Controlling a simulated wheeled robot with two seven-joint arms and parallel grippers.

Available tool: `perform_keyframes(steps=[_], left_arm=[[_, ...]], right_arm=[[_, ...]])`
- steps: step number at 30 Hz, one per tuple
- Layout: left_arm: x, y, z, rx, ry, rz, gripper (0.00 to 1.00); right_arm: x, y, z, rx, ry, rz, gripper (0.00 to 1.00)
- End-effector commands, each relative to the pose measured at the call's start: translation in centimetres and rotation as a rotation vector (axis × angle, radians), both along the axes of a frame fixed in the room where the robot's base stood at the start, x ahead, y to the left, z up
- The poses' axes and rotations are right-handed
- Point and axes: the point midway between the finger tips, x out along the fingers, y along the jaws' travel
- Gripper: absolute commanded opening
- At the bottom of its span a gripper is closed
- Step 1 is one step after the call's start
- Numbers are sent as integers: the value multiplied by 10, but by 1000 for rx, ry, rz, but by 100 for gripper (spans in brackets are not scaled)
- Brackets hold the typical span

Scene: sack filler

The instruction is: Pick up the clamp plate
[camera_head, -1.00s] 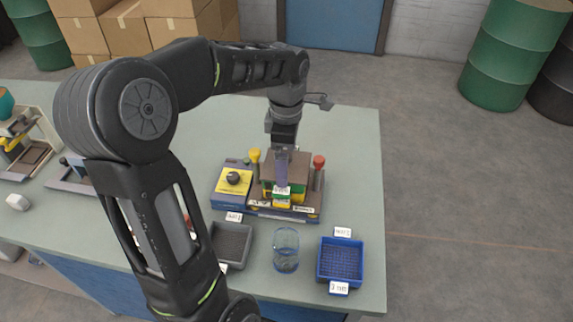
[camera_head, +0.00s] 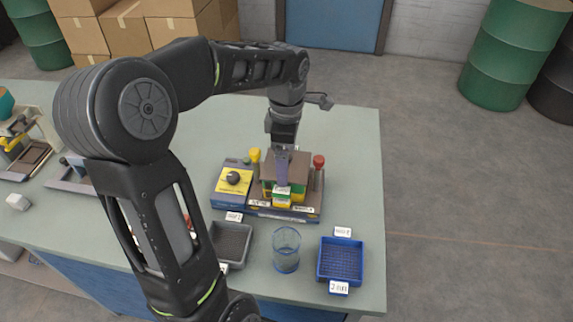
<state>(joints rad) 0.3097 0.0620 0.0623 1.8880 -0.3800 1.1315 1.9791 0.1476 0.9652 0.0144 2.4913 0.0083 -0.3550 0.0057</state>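The fixture (camera_head: 233,201) stands on the table and carries a stacked block with a flat brown plate (camera_head: 301,160) on top. This brown plate looks like the clamp plate, with green and yellow layers under it. My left gripper (camera_head: 282,184) points down at the front of the stack, its grey finger covering part of the plate and the layers. I cannot tell whether the finger touches the plate or how wide the gripper is open. My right gripper is out of view.
A yellow knob (camera_head: 255,155) and a red knob (camera_head: 319,161) flank the stack. A black knob (camera_head: 233,178) sits on a yellow panel at left. In front are a grey tray (camera_head: 250,246), a glass (camera_head: 286,250) and a blue tray (camera_head: 361,262). The table's right side is clear.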

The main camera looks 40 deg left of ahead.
Motion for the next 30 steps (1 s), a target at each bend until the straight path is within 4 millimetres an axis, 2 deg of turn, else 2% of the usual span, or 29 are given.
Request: perform_keyframes(steps=[8,13,17,24,25,30], left_arm=[[0,0,1,0,-1,0,32],[1,0,11,2,-5,0,32],[1,0,31,1,-6,0,32],[1,0,78,0,-4,0,32],[1,0,87,1,-4,0,32],[0,0,101,0,-1,0,32]], right_arm=[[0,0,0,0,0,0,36],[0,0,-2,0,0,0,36],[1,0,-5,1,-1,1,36],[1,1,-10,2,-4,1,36],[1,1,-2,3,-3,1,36],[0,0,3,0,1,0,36]])
